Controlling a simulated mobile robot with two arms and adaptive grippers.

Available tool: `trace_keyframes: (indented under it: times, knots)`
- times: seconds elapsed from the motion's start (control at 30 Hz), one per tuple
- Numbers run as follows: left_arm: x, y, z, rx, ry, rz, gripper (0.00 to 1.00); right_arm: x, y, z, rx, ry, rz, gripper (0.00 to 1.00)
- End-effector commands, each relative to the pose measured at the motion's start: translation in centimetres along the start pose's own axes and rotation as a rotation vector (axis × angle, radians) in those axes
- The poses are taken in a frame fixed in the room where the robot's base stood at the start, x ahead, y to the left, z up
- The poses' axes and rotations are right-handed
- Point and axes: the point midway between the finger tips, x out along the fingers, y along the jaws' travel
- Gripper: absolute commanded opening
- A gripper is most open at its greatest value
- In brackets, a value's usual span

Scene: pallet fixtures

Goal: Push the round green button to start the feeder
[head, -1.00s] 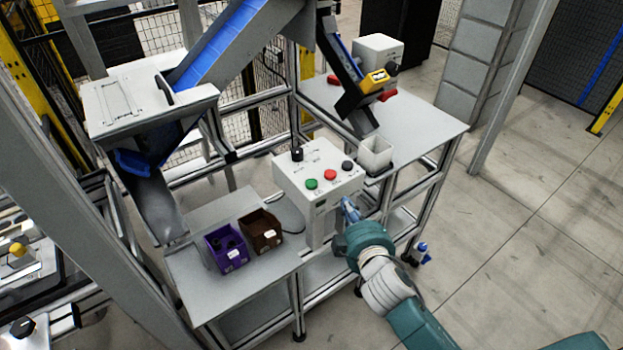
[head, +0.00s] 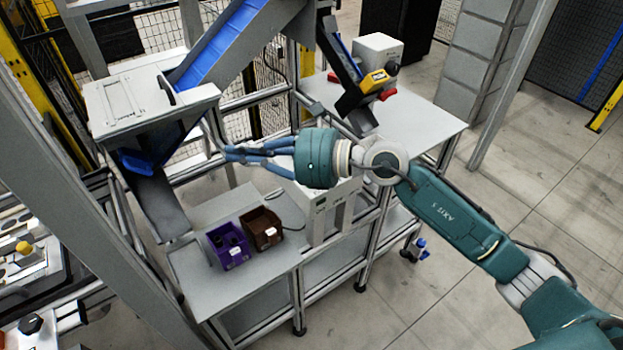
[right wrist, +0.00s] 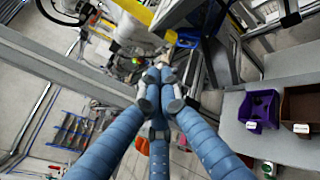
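The white control box (head: 321,206) stands at the table's edge in the head view. My right gripper (head: 230,152) hangs over it, and its hand and wrist hide the green button and most of the panel there. The blue fingers point left, with their tips past the box's left side. In the right wrist view the fingertips (right wrist: 158,88) are together with nothing between them. A small green round spot, which looks like the green button (right wrist: 267,168), shows at the bottom right, away from the fingertips. My left gripper is in neither view.
A purple bin (head: 228,247) and a brown bin (head: 262,229) sit on the table left of the box. The feeder hopper (head: 150,100) and its chute (head: 155,205) stand farther left. A yellow-topped sensor unit (head: 375,80) is behind my arm.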

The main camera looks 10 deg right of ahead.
Motion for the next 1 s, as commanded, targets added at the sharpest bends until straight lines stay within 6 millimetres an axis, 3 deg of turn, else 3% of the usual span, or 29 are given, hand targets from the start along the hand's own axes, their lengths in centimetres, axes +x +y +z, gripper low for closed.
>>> trace_keyframes:
  times: [0.1,0.2,0.4,0.6,1.0]
  knots:
    - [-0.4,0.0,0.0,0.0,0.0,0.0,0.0,-2.0,-4.9,-1.5,-0.265,0.247,-0.158,0.0]
    - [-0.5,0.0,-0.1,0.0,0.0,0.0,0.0,-4.3,-8.7,-1.9,-0.391,0.39,-0.273,0.0]
    - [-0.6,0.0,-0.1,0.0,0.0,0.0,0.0,-8.4,-13.4,-1.2,-0.515,0.554,-0.435,0.0]
    - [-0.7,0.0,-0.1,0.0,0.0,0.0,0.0,-10.0,-14.9,-0.8,-0.549,0.605,-0.493,0.0]
    - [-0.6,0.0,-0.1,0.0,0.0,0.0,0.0,-9.9,-14.9,-0.9,-0.549,0.606,-0.493,0.0]
